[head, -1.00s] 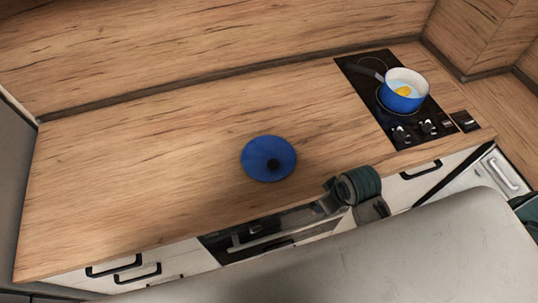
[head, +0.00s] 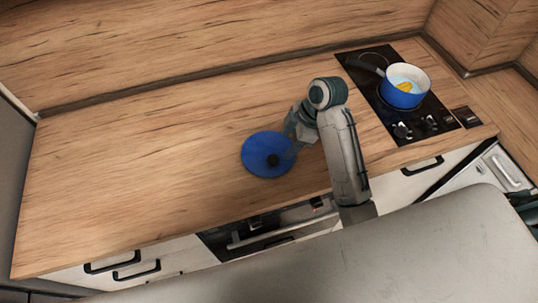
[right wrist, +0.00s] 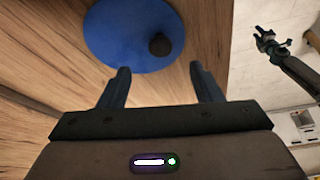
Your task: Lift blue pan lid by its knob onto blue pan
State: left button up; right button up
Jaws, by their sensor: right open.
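The blue pan lid (head: 262,150) lies on the wooden counter, its dark knob (head: 273,160) upward. The blue pan (head: 403,92), white inside with something yellow in it, stands on the hob at the right. My right gripper (head: 291,148) is over the lid's right edge in the head view; its fingertips are hard to make out there. In the right wrist view this gripper (right wrist: 158,75) is open and empty, with the lid (right wrist: 125,35) and knob (right wrist: 159,44) beyond its fingers. My left gripper (right wrist: 268,38) appears small at the upper right there; its jaw state is unclear.
The black hob (head: 372,65) has knobs along its front edge. The pan's dark handle (head: 366,67) points to the upper left. The counter left of the lid is clear. An oven and drawers are below the counter's front edge.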

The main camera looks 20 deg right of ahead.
aim_at(272, 158)
jog(key=x, duration=0.3)
jog(key=shift+f+b, duration=0.1)
jog(key=shift+b, duration=0.2)
jog(key=shift+w+a+f, duration=0.1)
jog(key=shift+a+f, duration=0.1)
jog(key=shift+a, duration=0.05)
jog(key=shift+a+f+p, duration=0.15)
jog(key=shift+a+p, duration=0.05)
jog(key=shift+p, duration=0.3)
jog(key=p+x, duration=0.2)
jog(key=x, duration=0.1)
jog(key=shift+a+f, duration=0.15)
jog(key=shift+a, duration=0.15)
jog(key=shift+w+a+f, duration=0.1)
jog(key=shift+a+f, duration=0.05)
jog(key=shift+f, duration=0.45)
jog(key=c, duration=1)
pick_arm(q)
jog(key=shift+r, duration=0.8)
pick_arm(e)
jog(key=shift+c, duration=0.9)
pick_arm(q)
jog(key=shift+f, duration=0.1)
pick_arm(e)
jog(key=shift+r, duration=0.15)
